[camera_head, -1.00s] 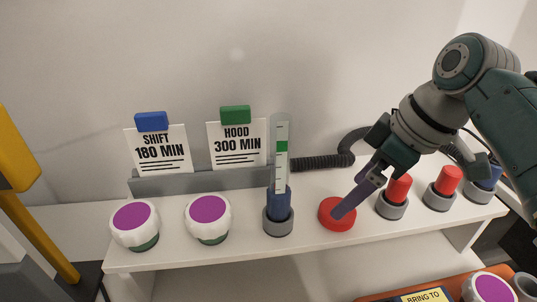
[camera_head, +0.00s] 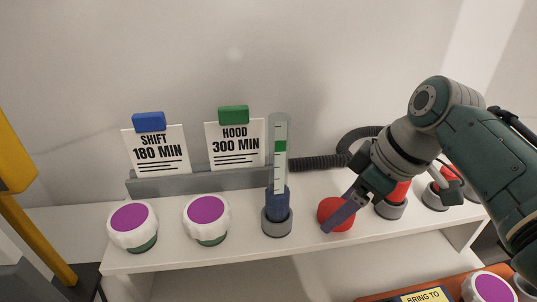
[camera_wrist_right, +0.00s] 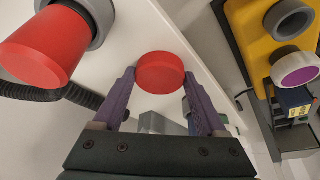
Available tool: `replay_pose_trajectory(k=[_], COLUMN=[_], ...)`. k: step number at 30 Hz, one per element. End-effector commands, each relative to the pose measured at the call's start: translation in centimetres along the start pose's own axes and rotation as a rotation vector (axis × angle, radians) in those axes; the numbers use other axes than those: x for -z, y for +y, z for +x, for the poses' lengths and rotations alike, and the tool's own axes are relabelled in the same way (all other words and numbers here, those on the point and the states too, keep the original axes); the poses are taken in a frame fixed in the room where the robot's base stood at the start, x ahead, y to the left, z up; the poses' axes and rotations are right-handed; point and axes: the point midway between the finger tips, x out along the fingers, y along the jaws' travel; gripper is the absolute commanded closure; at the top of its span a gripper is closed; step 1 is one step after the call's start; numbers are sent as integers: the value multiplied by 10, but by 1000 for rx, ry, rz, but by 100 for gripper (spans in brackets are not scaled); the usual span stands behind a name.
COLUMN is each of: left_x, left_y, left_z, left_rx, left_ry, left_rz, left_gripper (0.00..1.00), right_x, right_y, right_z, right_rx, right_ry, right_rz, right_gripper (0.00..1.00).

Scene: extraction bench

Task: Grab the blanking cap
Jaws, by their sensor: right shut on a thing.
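The blanking cap, a flat round red disc (camera_head: 328,211), is at the front part of the white shelf, right of the upright clear tube. My right gripper (camera_head: 340,214) reaches down to it from the right, and its purple finger crosses the cap's right side. In the right wrist view the red cap (camera_wrist_right: 160,72) sits between the tips of the two purple fingers (camera_wrist_right: 160,80), which are shut on it. The cap looks tilted in the head view; whether it still touches the shelf I cannot tell. My left gripper is not in view.
A clear tube (camera_head: 280,150) in a grey ring stands left of the cap. Red-topped pieces (camera_head: 398,192) in grey rings stand close on the right. Two white knobs with purple tops (camera_head: 206,210) and two cards (camera_head: 236,146) are at the left. A black hose (camera_head: 318,162) runs behind.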

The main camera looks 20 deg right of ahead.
Motion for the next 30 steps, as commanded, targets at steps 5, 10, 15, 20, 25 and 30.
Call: replay_pose_trajectory(k=[5, 10, 15, 20, 25, 30], left_x=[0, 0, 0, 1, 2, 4], left_y=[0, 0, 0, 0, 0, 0], left_z=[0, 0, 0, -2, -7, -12], left_rx=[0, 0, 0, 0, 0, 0], left_ry=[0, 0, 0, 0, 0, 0], left_rz=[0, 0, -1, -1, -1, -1], left_gripper=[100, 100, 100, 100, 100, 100], right_x=[0, 0, 0, 3, 14, 35], right_y=[0, 0, 0, 0, 1, 2], right_z=[0, 0, 0, -7, -33, -82], right_rx=[0, 0, 0, -1, -6, -8], right_ry=[0, 0, 0, 0, 3, 5], right_rz=[0, 0, 0, -1, -3, -5], right_gripper=[68, 82, 82, 82, 82, 82])
